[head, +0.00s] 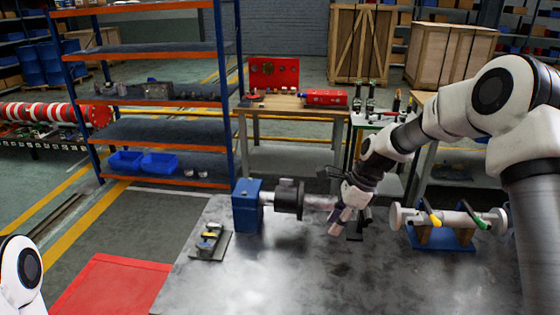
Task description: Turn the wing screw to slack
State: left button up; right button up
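On the metal bench stands a unit with a blue block (247,206), a dark cylinder (288,200) and a light shaft end (318,203) pointing right. My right gripper (339,222) is at the right end of this unit, fingers pointing down. It overlaps the shaft end in the picture. I cannot tell whether it touches anything or how far its fingers are apart. No wing screw can be made out; it may be hidden behind the gripper or too small to see. My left gripper is out of view; only a piece of my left arm shows at the lower left.
A pale pipe (462,219) with yellow and green handles rests on a blue cradle at the bench's right. The bench front (300,275) is clear. A shelf rack (150,100) stands behind left.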

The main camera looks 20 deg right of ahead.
aim_at(286, 182)
jog(key=i, duration=0.9)
